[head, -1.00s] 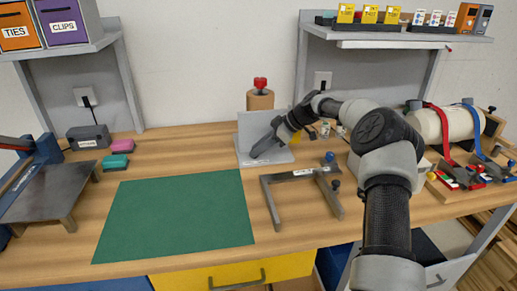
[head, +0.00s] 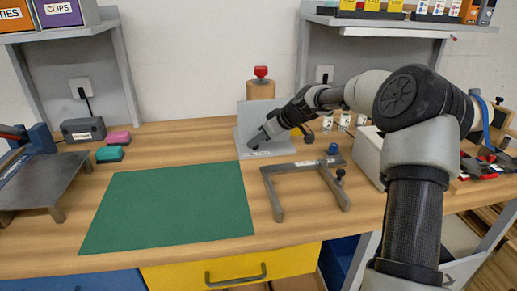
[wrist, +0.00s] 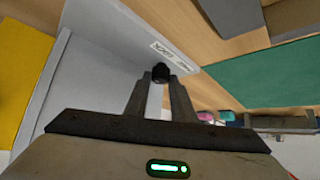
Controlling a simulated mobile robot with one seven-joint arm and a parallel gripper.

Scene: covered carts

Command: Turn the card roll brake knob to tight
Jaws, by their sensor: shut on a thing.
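A brown card roll (head: 260,90) stands behind a grey upright plate on a flat base (head: 266,146), with a red knob (head: 261,72) on top. My gripper (head: 258,140) is low in front of the grey plate, fingers pointing down and left. In the wrist view, my gripper (wrist: 160,85) is shut on a small black knob (wrist: 160,72) close to the grey plate and its labelled base. The fingers hide part of it, and I cannot tell whether it is fixed to the stand. Its turn marking does not show.
A grey U-shaped frame (head: 277,203) with blue and black knobs lies in front of the stand. A green mat (head: 165,210) covers the bench to its left. A pale box (head: 369,155) and white cups stand right. A shelf (head: 400,22) hangs above.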

